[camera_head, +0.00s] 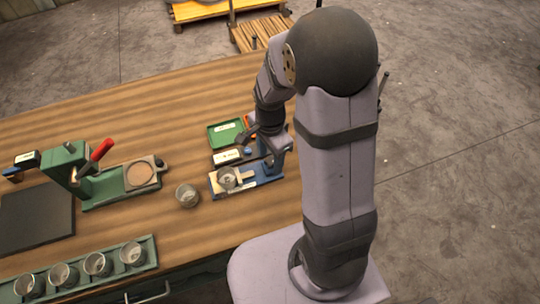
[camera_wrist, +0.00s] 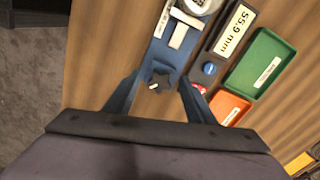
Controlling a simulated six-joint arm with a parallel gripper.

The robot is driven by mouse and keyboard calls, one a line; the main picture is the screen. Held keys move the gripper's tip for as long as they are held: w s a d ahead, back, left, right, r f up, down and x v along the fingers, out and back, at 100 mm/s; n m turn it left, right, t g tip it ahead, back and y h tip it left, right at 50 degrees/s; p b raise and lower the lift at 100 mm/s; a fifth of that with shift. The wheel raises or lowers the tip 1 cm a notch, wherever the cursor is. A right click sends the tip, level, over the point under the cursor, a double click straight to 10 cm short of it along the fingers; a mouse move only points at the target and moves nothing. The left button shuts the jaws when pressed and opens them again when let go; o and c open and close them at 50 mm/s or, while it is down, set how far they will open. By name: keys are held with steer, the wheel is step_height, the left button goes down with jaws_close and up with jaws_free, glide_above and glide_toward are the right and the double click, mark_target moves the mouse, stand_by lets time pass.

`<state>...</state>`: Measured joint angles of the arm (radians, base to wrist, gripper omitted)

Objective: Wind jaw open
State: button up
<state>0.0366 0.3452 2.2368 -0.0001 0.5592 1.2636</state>
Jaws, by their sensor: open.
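A blue clamp fixture (camera_head: 262,178) sits on the wooden bench near its right side. It also shows in the wrist view (camera_wrist: 163,52), with a pale T-shaped jaw piece (camera_wrist: 181,34) and a round metal-rimmed part (camera_wrist: 200,5) at the top edge, partly cut off. A dark lobed knob (camera_wrist: 160,79) with a pale mark is at the fixture's near end. My gripper (camera_wrist: 158,75) is open, with one finger on each side of the knob and a visible gap on both sides. I cannot tell its height over the knob. A display (camera_wrist: 236,27) beside the fixture reads 55.9 mm.
Blue (camera_wrist: 209,68) and red (camera_wrist: 201,90) buttons sit below the display. Green (camera_wrist: 262,62) and orange (camera_wrist: 229,108) trays lie to its right.

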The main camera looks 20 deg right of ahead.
steer(key=shift+f, duration=0.1)
steer(key=c, duration=1)
steer(key=shift+c, duration=0.2)
